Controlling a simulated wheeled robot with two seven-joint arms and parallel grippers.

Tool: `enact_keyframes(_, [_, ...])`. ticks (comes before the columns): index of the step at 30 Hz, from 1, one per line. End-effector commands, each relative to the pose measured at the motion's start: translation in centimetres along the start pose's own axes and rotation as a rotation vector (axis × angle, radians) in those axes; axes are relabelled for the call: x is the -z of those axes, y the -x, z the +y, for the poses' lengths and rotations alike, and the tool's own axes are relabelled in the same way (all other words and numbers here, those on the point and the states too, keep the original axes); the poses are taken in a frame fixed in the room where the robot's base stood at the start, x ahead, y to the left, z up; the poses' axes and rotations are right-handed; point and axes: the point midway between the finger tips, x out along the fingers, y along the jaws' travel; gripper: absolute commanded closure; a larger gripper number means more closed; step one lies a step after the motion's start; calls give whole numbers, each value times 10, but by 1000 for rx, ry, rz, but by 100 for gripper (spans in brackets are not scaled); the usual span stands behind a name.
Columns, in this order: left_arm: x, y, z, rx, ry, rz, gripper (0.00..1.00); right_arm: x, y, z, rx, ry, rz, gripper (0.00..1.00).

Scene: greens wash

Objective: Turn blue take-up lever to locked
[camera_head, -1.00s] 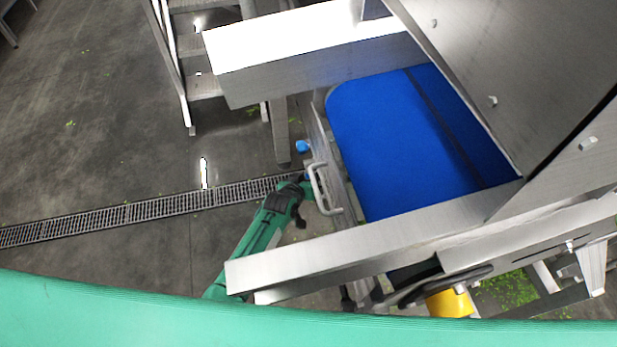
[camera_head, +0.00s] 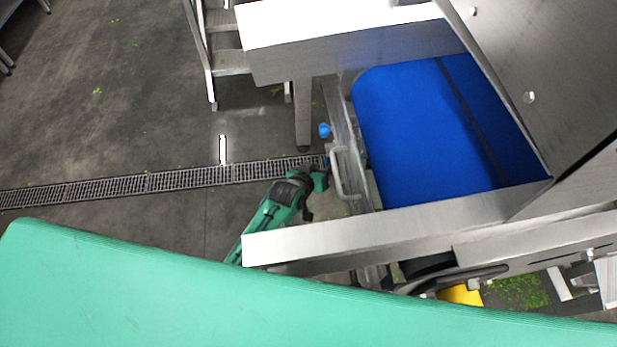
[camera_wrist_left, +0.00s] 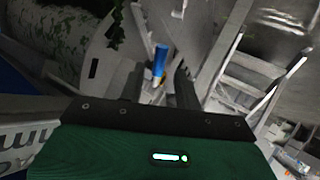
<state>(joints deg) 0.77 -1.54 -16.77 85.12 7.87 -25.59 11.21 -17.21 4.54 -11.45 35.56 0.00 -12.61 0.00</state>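A blue lever grip (camera_wrist_left: 160,60) shows in the left wrist view, standing on a thin stem in front of a pale metal plate. In the head view a small blue knob (camera_head: 324,130) sits on the left side of the conveyor frame; I cannot tell for sure that it is the same part. My left gripper (camera_head: 322,172) is just below that knob, beside the bent metal handle. In the left wrist view its dark fingers (camera_wrist_left: 158,88) stand apart, with the lever grip above the gap and no visible contact. The fingertips are hard to make out in the head view. My right gripper is out of view.
The blue conveyor belt (camera_head: 425,130) lies right of the frame. A bent metal handle (camera_head: 341,175) sticks out beside my left gripper. A steel beam (camera_head: 390,232) crosses below it. A floor drain (camera_head: 150,183) and open floor lie left. A yellow part (camera_head: 460,294) shows low right.

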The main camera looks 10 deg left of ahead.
Motion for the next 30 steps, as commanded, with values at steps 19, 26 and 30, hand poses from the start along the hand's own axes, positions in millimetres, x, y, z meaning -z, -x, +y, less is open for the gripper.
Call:
enact_keyframes(19, [0,83,0,0,0,0,67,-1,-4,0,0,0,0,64])
enact_keyframes(26, [0,84,0,0,0,0,67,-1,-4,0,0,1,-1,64])
enact_keyframes(30, [-5,82,-2,4,-1,-8,86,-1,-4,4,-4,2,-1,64])
